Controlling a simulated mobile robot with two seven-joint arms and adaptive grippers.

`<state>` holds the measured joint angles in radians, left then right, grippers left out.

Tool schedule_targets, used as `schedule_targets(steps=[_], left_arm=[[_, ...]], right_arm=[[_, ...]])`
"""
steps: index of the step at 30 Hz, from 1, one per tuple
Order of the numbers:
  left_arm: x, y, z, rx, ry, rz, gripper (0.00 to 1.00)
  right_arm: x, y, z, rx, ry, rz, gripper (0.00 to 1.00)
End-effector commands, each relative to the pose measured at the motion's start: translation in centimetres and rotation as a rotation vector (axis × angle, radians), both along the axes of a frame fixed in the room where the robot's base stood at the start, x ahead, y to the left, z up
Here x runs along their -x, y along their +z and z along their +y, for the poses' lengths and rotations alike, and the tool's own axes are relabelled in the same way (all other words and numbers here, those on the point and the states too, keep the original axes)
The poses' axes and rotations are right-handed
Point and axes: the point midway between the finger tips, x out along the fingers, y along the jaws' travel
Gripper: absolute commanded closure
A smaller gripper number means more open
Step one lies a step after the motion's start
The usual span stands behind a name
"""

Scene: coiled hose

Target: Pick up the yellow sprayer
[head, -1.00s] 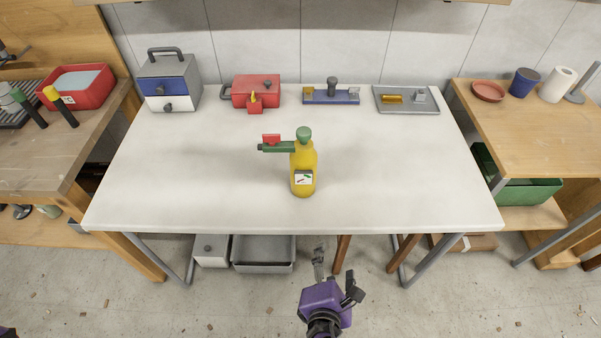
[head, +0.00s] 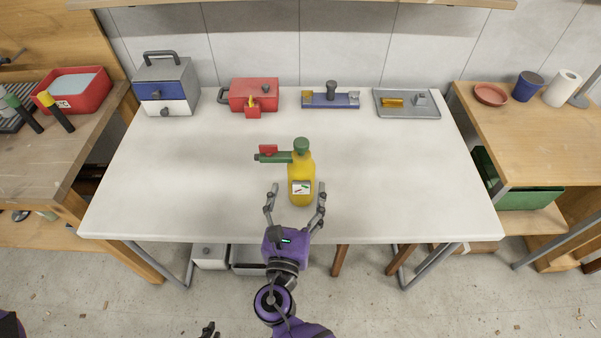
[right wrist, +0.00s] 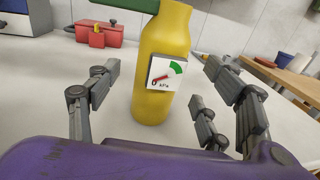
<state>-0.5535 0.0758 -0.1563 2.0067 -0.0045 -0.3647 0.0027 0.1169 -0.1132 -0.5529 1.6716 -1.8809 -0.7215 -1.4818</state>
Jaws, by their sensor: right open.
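The yellow sprayer (head: 307,170) stands upright on the white table, near its front middle. It has a green top, a green nozzle pointing left with a red part on it, and a white gauge label on its front. My right gripper (head: 297,186) is open at the table's front edge, with its fingers on either side of the sprayer's lower body. In the right wrist view the sprayer (right wrist: 163,60) stands between the spread fingers, with visible gaps; its top is cut off. My left gripper (head: 208,330) barely shows at the bottom edge; its opening is unclear.
Along the back of the white table (head: 180,190) stand a drawer box (head: 165,85), a red box (head: 262,92), a blue tool (head: 330,99) and a grey tray (head: 407,103). The table around the sprayer is clear. Wooden benches flank it.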

Motion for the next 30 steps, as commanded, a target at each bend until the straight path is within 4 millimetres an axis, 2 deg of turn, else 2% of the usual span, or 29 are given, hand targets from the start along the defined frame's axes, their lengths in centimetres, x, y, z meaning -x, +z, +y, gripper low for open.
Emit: schedule_targets(steps=[6,12,21,30], left_arm=[[1.7,-0.2,0.4,-0.003,0.009,0.031,1.0],[1.3,0.3,0.4,-0.002,0.01,0.022,1.0],[0.7,0.6,0.3,-0.001,0.007,0.009,1.0],[0.7,0.7,0.3,-0.001,0.006,0.008,1.0]], right_arm=[[-3.0,0.1,-0.5,-0.002,0.0,-0.003,0.27],[-5.5,-0.1,-0.8,-0.003,0.001,-0.001,0.27],[-5.9,-0.4,-1.0,-0.004,0.0,0.002,0.29],[-5.9,-0.3,-1.0,-0.004,0.0,0.001,0.68]])
